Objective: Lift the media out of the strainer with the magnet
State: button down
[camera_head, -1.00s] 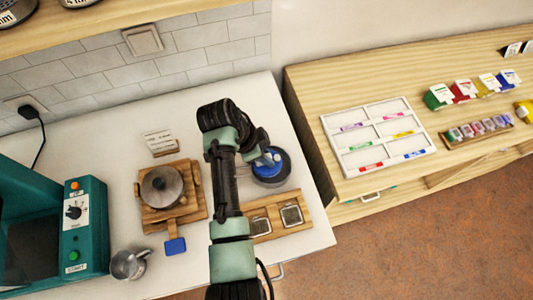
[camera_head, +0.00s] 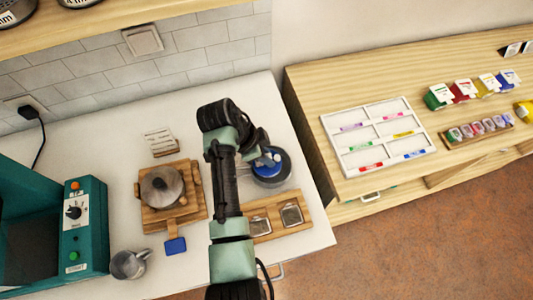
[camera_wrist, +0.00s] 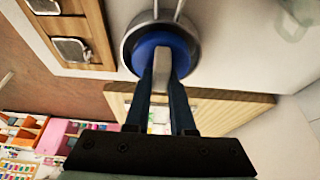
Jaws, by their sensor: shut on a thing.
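The magnet (camera_wrist: 150,45) has a round blue body with a grey handle. My gripper (camera_wrist: 162,80) is shut on that handle. In the wrist view the blue body sits within the round metal rim of the strainer (camera_wrist: 127,52); I cannot tell whether it touches the inside. In the head view the magnet (camera_head: 266,158) shows as a blue disc over the right side of the counter, partly behind my arm, with the strainer (camera_head: 285,174) around and below it. The media cannot be seen; the magnet and my fingers cover the strainer's inside.
A wooden stand with two metal-topped wells (camera_head: 291,215) lies just in front of the strainer. A lidded pot on a wooden board (camera_head: 150,213), a metal jug (camera_head: 128,265) and a teal machine (camera_head: 87,238) stand to the left. The counter's right edge is close by.

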jog(key=shift+r+p, duration=3.9)
jog(key=shift+r, duration=0.65)
